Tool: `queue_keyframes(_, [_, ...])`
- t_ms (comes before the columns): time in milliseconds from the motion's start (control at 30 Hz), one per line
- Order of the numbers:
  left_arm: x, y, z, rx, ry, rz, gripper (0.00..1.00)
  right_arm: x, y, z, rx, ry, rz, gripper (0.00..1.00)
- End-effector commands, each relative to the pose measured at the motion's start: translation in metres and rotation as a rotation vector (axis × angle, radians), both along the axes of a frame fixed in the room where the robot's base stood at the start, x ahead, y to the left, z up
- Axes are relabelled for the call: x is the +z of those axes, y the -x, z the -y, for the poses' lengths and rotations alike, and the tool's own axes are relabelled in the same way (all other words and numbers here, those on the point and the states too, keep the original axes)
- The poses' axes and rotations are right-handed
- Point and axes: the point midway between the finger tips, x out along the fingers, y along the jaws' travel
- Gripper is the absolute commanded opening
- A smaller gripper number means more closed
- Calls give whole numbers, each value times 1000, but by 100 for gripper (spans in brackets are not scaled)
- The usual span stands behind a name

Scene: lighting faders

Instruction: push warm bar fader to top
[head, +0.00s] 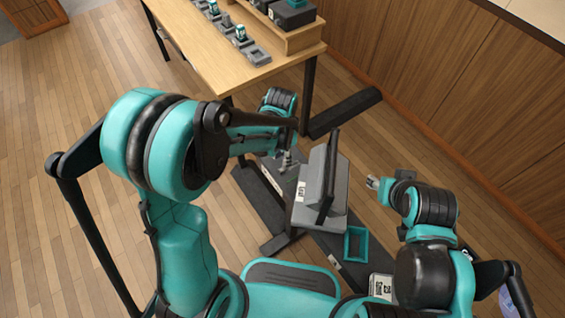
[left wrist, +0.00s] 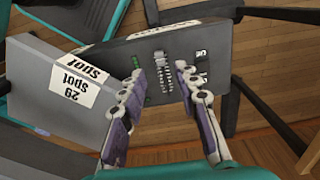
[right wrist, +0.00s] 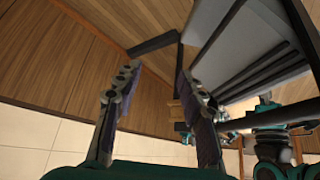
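A dark fader panel (left wrist: 115,58) fills the middle of the left wrist view. It has a light slotted strip (left wrist: 160,60), green marks beside it and a dark control with white lettering (left wrist: 201,62) at right. I cannot read which control is the warm bar fader. My left gripper (left wrist: 163,88) is open, its fingertips over the panel near the strip; contact is unclear. In the head view the left gripper (head: 287,161) is beside the grey console (head: 325,210). My right gripper (right wrist: 158,80) is open and empty, away to the right of the console (head: 373,183).
A grey box with a white printed label (left wrist: 76,80) stands left of the panel. A teal tray (head: 347,245) lies at the console's near right. A wooden table (head: 205,45) with small devices stands behind. Wooden wall panels (head: 460,90) are at right.

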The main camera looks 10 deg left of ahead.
Motion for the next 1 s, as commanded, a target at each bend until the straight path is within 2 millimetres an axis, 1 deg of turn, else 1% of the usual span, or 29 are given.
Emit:
queue_keyframes(33, [-13, 0, 0, 0, 0, 0, 32, -7, 0, 0, 0, 0, 0, 40])
queue_keyframes(100, [-25, 0, 0, 0, 0, 0, 32, -13, 0, 0, 0, 0, 0, 40])
queue_keyframes(200, [-41, 0, 0, 0, 0, 0, 32, -20, 0, 0, 0, 0, 0, 40])
queue_keyframes(300, [-52, 0, 0, 0, 0, 0, 32, -24, 0, 0, 0, 0, 0, 40])
queue_keyframes(433, [-59, 0, 0, 0, 0, 0, 32, -26, 0, 0, 0, 0, 0, 40])
queue_keyframes(700, [-59, 0, 0, 0, 0, 0, 32, -26, 0, 0, 0, 0, 0, 40])
queue_keyframes(767, [-59, 0, 0, 0, 0, 0, 16, -26, 0, 0, 0, 0, 0, 40])
queue_keyframes(800, [-59, 0, 0, 0, 0, 0, 6, -26, 0, 0, 0, 0, 0, 40])
queue_keyframes(833, [-59, 0, 0, 0, 0, 0, 0, -26, 0, 0, 0, 0, 0, 40])
queue_keyframes(1000, [-59, 0, 0, 0, 0, 0, 0, -26, 0, 0, 0, 0, 0, 40])
